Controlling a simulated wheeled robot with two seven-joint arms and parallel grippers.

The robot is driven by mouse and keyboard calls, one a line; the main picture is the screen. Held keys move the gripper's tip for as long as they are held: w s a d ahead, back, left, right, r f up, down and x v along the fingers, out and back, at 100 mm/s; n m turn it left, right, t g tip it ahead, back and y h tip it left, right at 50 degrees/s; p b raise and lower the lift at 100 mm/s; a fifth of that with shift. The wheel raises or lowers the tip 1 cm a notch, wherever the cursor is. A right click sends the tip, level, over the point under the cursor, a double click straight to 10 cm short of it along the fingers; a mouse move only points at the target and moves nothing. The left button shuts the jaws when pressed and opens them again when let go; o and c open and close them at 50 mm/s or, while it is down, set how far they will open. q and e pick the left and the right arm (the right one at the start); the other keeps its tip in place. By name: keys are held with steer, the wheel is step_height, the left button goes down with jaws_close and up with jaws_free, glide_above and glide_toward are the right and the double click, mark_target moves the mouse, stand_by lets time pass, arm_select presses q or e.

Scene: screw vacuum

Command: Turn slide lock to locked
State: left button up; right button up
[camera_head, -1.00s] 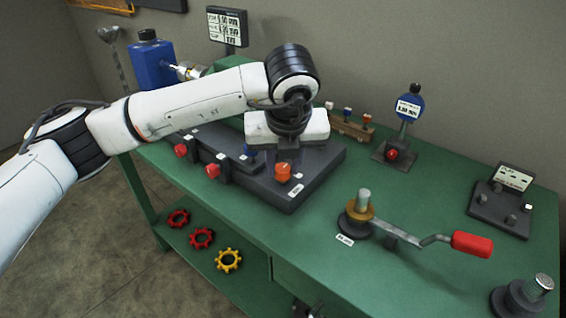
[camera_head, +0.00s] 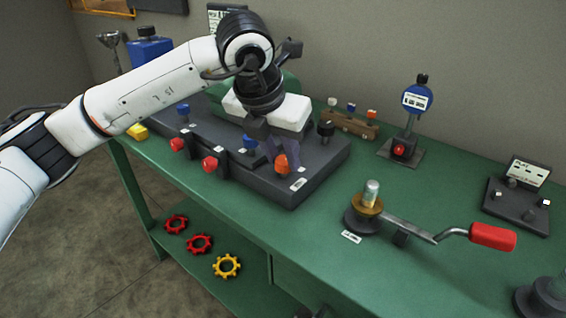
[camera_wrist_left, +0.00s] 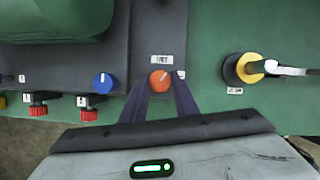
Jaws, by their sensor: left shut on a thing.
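An orange knob (camera_head: 282,167) sits on the right end of the dark machine base (camera_head: 318,170), beside a small white label. In the left wrist view the orange knob (camera_wrist_left: 159,81) shows a pale pointer line, with a white label just above it. My left gripper (camera_head: 286,156) reaches down from the upper left, its fingers closed around the knob. In the left wrist view the fingers (camera_wrist_left: 160,88) lie on either side of the knob. The label's wording is too small to read surely, and part of the knob is hidden by the fingers. My right gripper is out of view.
Blue knobs (camera_head: 249,143) and red knobs (camera_head: 209,163) sit left along the base. A black knob (camera_head: 326,129) stands behind. A crank with a red handle (camera_head: 492,236) is to the right. A dial gauge (camera_head: 415,98) stands at the back. Green bench space lies between.

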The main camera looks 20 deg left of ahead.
arm_select(q)
steer(key=shift+a+m+h, duration=0.1)
steer(key=shift+m+h, duration=0.2)
steer(key=shift+m, duration=0.6)
steer(key=m+h, duration=0.1)
steer(key=m, duration=0.1)
steer(key=shift+w+a+m+g, duration=0.1)
steer(key=shift+m+g, duration=0.3)
steer(key=m+h, duration=0.1)
steer(key=m, duration=0.1)
steer(key=shift+r+m+g, duration=0.15)
steer(key=shift+m+g, duration=0.15)
steer(key=shift+w+m+g+p, duration=0.1)
steer(key=shift+m+g+p, duration=0.2)
steer(key=shift+m+p, duration=0.5)
steer(key=shift+a+m+g+h, duration=0.1)
steer(key=shift+m+g+h, duration=0.25)
steer(key=shift+m, duration=0.65)
steer(key=o, duration=1.1)
steer(key=shift+c, duration=0.2)
